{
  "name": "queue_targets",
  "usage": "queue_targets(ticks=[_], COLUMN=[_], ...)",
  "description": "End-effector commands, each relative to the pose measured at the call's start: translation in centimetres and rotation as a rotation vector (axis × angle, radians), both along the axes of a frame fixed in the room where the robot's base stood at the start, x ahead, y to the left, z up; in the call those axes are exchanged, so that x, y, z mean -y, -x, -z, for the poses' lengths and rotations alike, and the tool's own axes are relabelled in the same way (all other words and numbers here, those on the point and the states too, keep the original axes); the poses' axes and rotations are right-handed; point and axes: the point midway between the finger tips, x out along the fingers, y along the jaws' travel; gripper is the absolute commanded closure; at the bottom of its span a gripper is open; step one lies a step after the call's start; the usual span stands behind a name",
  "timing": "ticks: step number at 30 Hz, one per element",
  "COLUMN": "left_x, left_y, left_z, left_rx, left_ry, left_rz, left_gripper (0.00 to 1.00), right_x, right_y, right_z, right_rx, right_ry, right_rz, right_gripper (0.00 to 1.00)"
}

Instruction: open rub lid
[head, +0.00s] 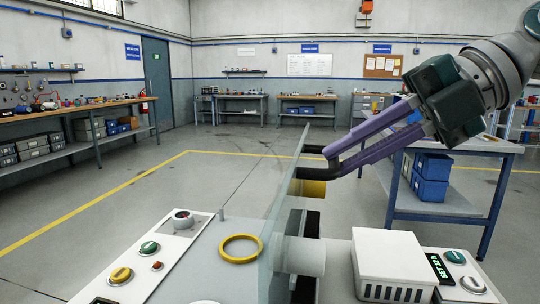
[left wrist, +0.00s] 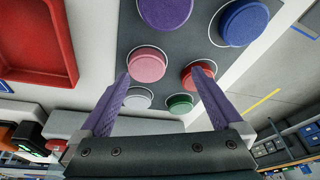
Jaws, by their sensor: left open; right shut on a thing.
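The lid (head: 284,205) is a clear, greenish panel standing steeply raised and seen nearly edge-on in the head view. A black handle (head: 311,173) sticks out from its right side. My right gripper (head: 336,160) comes in from the upper right and is shut on this handle with its purple fingers. A yellow cylinder (head: 314,188) and a pale cylinder (head: 303,257) show beside the lid. My left gripper (left wrist: 161,78) is open and empty in the left wrist view, over a dark panel (left wrist: 130,50) with several coloured round buttons. The left gripper is outside the head view.
A yellow ring (head: 240,248) lies on the grey machine top left of the lid. A control strip (head: 140,270) with knobs is further left. A white vented box (head: 388,262) stands right of the lid. A blue-framed table (head: 440,205) is behind my right arm. The floor beyond is clear.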

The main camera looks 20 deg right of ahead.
Motion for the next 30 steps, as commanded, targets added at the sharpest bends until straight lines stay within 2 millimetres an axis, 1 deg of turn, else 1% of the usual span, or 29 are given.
queue_targets(ticks=[1, 16, 17, 24, 30], left_x=[0.01, 0.04, 0.04, 0.04, 0.04], left_y=[-0.01, -0.04, -0.04, -0.06, -0.06], left_z=[0.35, 0.42, 0.42, 0.36, 0.32], left_rx=[0.000, 0.002, 0.002, 0.002, 0.003], left_ry=[0.000, 0.002, 0.002, 0.002, 0.002], left_rz=[-0.001, -0.002, -0.002, -0.002, -0.002], left_gripper=[0.00, 0.00, 0.00, 0.00, 0.00], right_x=[0.10, 0.06, 0.06, 0.02, 0.00], right_y=[0.22, 0.24, 0.25, 0.16, 0.10], right_z=[1.24, 1.28, 1.28, 0.88, 0.67], right_rx=[-0.022, -0.023, -0.023, -0.015, -0.010], right_ry=[0.015, 0.014, 0.014, 0.010, 0.008], right_rz=[-0.001, -0.002, -0.002, -0.002, -0.002], right_gripper=[1.00, 1.00, 0.83, 0.56, 0.55])
